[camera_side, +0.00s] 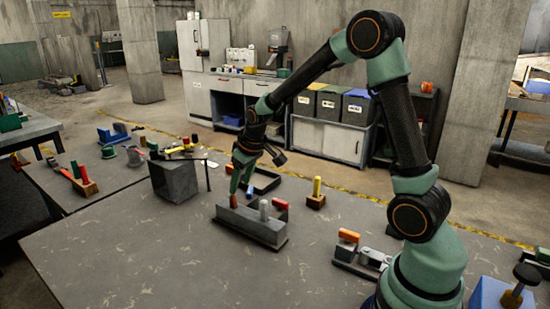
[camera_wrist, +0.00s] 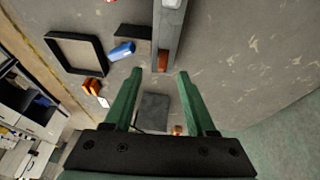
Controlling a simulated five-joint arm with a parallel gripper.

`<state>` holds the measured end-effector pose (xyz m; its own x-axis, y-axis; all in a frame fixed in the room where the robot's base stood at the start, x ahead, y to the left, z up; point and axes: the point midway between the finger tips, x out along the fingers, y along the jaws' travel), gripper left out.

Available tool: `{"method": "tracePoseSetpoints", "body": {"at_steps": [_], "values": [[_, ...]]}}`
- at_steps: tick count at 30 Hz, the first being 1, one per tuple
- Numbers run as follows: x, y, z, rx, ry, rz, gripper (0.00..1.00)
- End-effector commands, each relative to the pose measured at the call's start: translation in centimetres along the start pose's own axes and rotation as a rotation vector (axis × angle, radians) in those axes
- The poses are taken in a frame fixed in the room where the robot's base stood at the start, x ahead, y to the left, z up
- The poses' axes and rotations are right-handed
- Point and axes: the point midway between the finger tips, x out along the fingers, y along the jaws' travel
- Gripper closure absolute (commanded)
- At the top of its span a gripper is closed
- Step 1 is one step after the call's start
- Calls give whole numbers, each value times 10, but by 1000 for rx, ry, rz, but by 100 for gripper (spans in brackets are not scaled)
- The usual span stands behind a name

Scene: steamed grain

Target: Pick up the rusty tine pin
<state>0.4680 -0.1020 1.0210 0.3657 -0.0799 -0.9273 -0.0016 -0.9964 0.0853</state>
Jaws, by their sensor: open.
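A small rust-brown pin (camera_side: 233,201) stands at the left end of a long grey block (camera_side: 250,228) on the table. In the wrist view the rust-brown pin (camera_wrist: 162,62) shows at the near end of the grey block (camera_wrist: 170,22), framed between my fingertips. My gripper (camera_side: 241,188) points down just above that end of the block, its fingers apart. In the wrist view my gripper (camera_wrist: 160,73) is open, with one finger on each side of the pin's line. I cannot tell whether a finger touches the pin.
A grey pin (camera_side: 264,208) and a red pin (camera_side: 280,204) are on the same block. A yellow pin (camera_side: 316,187) stands on a wooden base to the right. A black tray (camera_wrist: 75,36) and blue cylinder (camera_wrist: 121,51) lie nearby. A grey box (camera_side: 174,182) stands left.

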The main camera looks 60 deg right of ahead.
Motion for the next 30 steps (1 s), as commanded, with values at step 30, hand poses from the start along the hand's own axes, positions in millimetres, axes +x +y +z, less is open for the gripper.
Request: {"method": "tracePoseSetpoints", "body": {"at_steps": [30], "values": [[70,-6,0,0,3,-4,47]]}}
